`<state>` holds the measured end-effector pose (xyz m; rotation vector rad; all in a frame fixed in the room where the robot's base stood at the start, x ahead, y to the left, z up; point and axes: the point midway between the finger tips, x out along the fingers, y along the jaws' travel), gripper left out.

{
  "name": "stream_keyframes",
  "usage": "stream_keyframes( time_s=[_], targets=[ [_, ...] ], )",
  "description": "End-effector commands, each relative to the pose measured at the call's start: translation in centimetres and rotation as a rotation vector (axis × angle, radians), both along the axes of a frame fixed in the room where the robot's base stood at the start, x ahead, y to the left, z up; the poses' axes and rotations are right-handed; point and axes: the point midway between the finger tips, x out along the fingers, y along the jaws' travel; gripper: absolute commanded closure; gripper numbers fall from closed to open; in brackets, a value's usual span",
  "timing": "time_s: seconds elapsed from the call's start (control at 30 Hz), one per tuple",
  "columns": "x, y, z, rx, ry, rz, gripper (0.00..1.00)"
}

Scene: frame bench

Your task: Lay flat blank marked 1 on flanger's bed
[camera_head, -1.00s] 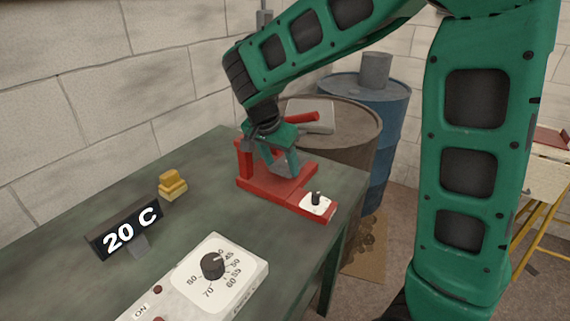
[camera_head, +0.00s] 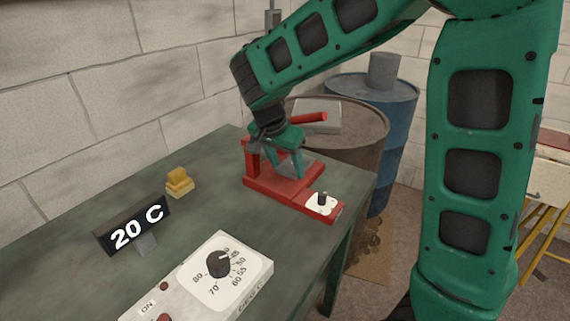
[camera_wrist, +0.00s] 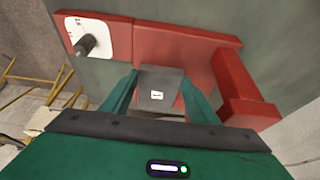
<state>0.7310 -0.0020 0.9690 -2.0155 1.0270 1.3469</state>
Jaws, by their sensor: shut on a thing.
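The blank (camera_wrist: 161,82), a small dark grey plate with a white label marked 1, is between the fingers of my gripper (camera_wrist: 160,92) in the wrist view. My gripper is shut on it. The red flanger (camera_head: 262,187) stands at the far end of the bench, and its red body (camera_wrist: 180,42) fills the upper middle of the wrist view. My gripper (camera_head: 287,168) is over the flanger's bed in the head view. The fingers partly hide the blank there, and I cannot tell whether it touches the bed.
The flanger has a red handle (camera_head: 308,118), a red post (camera_wrist: 240,88) and a white dial with a black knob (camera_head: 322,198). On the green bench (camera_head: 120,205) are a yellow block stack (camera_head: 179,183), a 20 C display (camera_head: 136,228) and a control box (camera_head: 228,272). Drums stand behind.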

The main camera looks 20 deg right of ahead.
Motion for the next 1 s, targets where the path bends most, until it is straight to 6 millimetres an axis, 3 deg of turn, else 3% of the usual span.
stream_keyframes(
  time_s=[1.0],
  targets=[
    [0.0,0.0,-1.7,0.0,0.0,0.0,0.92]
  ],
)
